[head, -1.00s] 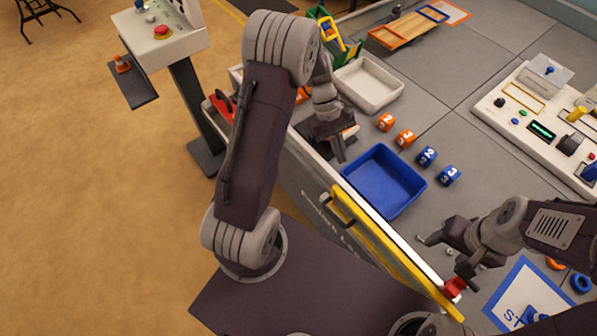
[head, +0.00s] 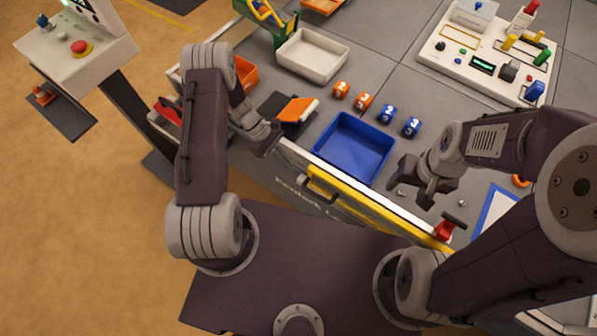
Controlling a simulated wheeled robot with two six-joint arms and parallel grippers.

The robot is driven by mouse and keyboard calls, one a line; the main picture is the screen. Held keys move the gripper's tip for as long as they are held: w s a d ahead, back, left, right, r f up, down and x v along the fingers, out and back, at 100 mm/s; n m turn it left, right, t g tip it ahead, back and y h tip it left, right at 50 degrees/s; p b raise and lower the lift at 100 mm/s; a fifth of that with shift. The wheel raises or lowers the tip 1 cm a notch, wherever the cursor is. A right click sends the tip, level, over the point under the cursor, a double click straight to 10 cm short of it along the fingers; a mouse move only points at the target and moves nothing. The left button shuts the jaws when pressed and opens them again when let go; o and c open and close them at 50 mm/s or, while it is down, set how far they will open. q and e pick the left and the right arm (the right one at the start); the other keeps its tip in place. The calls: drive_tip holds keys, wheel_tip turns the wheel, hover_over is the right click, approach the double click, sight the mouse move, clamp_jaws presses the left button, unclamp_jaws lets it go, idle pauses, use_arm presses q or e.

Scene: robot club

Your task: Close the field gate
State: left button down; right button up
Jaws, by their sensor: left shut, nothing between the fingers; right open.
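The field gate (head: 375,205) has a yellow top bar and a black handle (head: 316,186) at its left part. The bar runs close beside the white rail of the field wall; I cannot tell whether it is flush. A red block (head: 444,230) sits by the bar's right end. My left gripper (head: 270,143) is shut and empty above the wall, up and left of the handle. My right gripper (head: 411,192) is open and empty, on the field side of the rail, up and left of the red block.
Inside the field are a blue tray (head: 322,146), a white tray (head: 345,58), orange cubes (head: 341,89) and blue cubes (head: 387,114). A black pad with an orange part (head: 299,109) lies near my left gripper. A control stand (head: 125,110) stands outside at the left.

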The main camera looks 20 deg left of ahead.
use_arm(q)
drive_tip(key=s+d+f, duration=0.1)
drive_tip(key=d+f, duration=0.1)
drive_tip(key=d, duration=0.3)
drive_tip(key=shift+s+f+p, duration=0.3)
drive_tip(key=shift+f+p, duration=0.05)
drive_tip(key=shift+f, duration=0.05)
